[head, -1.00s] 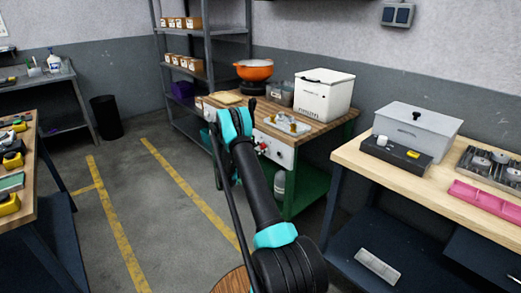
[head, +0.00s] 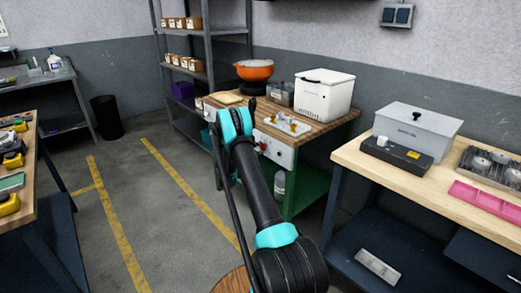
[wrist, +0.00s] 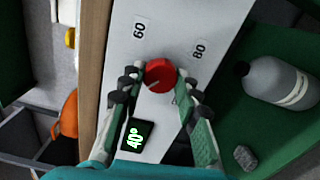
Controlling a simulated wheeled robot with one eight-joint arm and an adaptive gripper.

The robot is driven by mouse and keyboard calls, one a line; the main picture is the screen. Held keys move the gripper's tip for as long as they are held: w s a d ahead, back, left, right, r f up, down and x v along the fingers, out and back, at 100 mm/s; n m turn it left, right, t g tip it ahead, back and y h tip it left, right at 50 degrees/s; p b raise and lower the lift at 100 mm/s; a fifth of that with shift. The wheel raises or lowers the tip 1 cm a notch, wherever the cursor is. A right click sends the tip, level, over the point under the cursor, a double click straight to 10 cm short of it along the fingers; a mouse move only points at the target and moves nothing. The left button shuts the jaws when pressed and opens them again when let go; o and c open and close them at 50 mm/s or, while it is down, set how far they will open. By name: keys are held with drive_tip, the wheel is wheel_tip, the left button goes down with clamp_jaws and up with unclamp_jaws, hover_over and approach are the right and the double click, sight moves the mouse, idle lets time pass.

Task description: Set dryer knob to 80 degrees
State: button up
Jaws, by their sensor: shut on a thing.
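The red round knob (wrist: 160,75) sits on a pale grey panel (wrist: 172,30) in the wrist view. The panel carries the marks 60 (wrist: 139,29) and 80 (wrist: 199,49); another mark beside the right finger is partly hidden. A black display (wrist: 136,138) reads 40°. A pale line on the knob points to the lower left of the picture. My gripper (wrist: 158,82) is shut on the knob, with one finger at each side. In the head view the white panel (head: 284,154) is on the front of the wooden-topped bench, and my arm hides the gripper.
A grey bottle (wrist: 283,83) stands on the green shelf beside the panel. In the head view a white lidded box (head: 324,95) and an orange pot (head: 254,70) stand on the bench. A second bench (head: 350,158) is at right. Open floor (head: 150,200) lies at left.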

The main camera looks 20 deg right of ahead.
drive_tip(key=m, duration=0.4)
drive_tip(key=shift+m, duration=0.3)
drive_tip(key=m, duration=0.4)
drive_tip(key=shift+m, duration=0.3)
drive_tip(key=m, duration=0.4)
drive_tip(key=shift+s+m, duration=0.1)
drive_tip(key=shift+m, duration=0.2)
drive_tip(key=m, duration=1.3)
drive_tip(key=shift+s+m, duration=0.1)
drive_tip(key=shift+m, duration=0.2)
drive_tip(key=m, duration=0.4)
drive_tip(key=shift+m, duration=2.2)
